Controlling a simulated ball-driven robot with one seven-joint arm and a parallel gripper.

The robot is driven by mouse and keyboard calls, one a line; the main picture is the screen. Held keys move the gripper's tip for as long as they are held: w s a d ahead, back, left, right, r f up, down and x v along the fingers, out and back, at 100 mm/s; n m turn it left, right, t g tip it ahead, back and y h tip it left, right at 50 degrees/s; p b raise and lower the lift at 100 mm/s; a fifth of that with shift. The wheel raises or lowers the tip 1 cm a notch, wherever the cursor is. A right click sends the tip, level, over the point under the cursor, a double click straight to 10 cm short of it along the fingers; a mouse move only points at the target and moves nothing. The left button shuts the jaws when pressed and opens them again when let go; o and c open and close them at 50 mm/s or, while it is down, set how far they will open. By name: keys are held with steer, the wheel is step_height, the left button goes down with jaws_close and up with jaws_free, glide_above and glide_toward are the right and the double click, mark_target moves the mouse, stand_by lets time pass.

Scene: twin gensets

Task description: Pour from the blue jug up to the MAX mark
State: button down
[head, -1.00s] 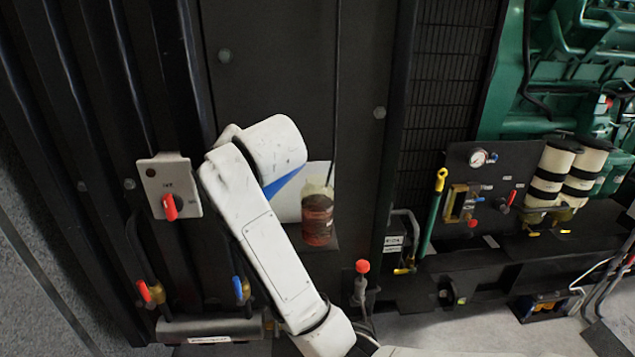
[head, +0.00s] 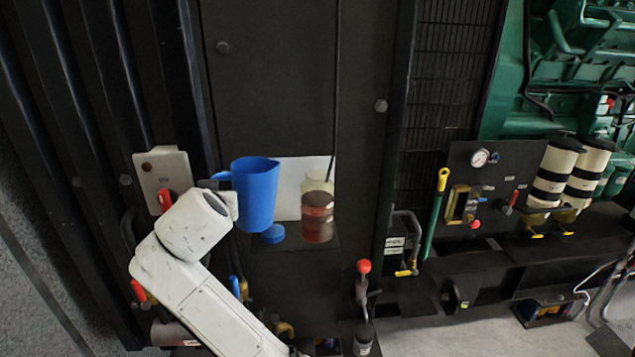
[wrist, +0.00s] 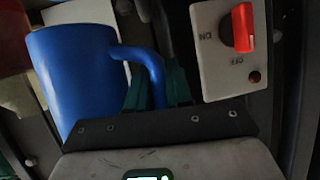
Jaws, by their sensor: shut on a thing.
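The blue jug (head: 257,192) is held in the air left of the bottle in the head view, close to upright, its spout side toward the bottle. It also fills the left of the wrist view (wrist: 75,75). My gripper (wrist: 156,88) is shut on the jug's handle; in the head view my wrist hides the fingers. The clear bottle (head: 318,212) has reddish-brown liquid in its lower part and a pale, clear upper part. A thin dark line or hose runs down to its top. The jug and bottle look apart. I cannot make out a MAX mark or the jug's contents.
A blue cap (head: 272,234) lies below the jug. A white panel (head: 290,178) is behind the bottle. A switch plate with a red knob (head: 165,200) is close left of my wrist. A red-topped lever (head: 363,267) stands below right.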

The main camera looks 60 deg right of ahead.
steer(key=shift+a+f+n+h, duration=0.1)
steer(key=shift+f+n+h, duration=0.2)
steer(key=shift+f, duration=0.3)
steer(key=shift+r, duration=0.1)
stand_by(0.5)
step_height(320, 180, up, 6)
steer(key=p, duration=0.3)
steer(key=shift+p, duration=0.3)
